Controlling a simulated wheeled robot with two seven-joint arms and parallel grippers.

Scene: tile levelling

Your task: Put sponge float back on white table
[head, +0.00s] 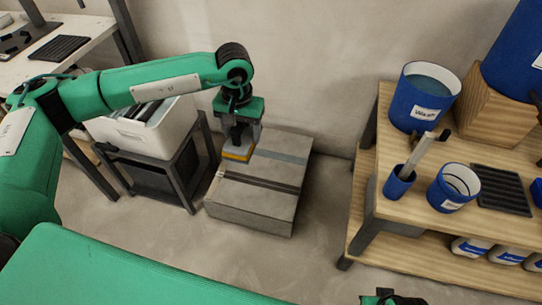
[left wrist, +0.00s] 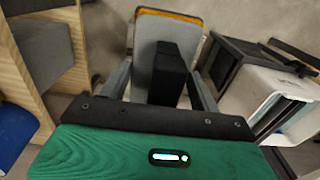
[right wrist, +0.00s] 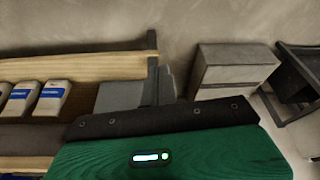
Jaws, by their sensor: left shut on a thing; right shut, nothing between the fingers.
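The sponge float (head: 238,153) has an orange-yellow sponge edge, a grey plate and a black handle. My left gripper (head: 237,138) is shut on its handle, fingers pointing down, over the rear left part of the grey tiled block (head: 258,208). I cannot tell whether the sponge touches the block. In the left wrist view the float (left wrist: 172,28) sits between the two grey fingers. The white table (head: 72,38) stands at the upper left in the head view, partly hidden by my left arm. My right gripper (right wrist: 150,90) is shut and empty.
A white bin (head: 150,130) on a dark stand is left of the block. A wooden shelf (head: 430,190) on the right bears blue buckets (head: 424,98), a blue cup (head: 398,184) and a black ribbed mat (head: 500,190). A dark ribbed mat (head: 60,48) lies on the white table.

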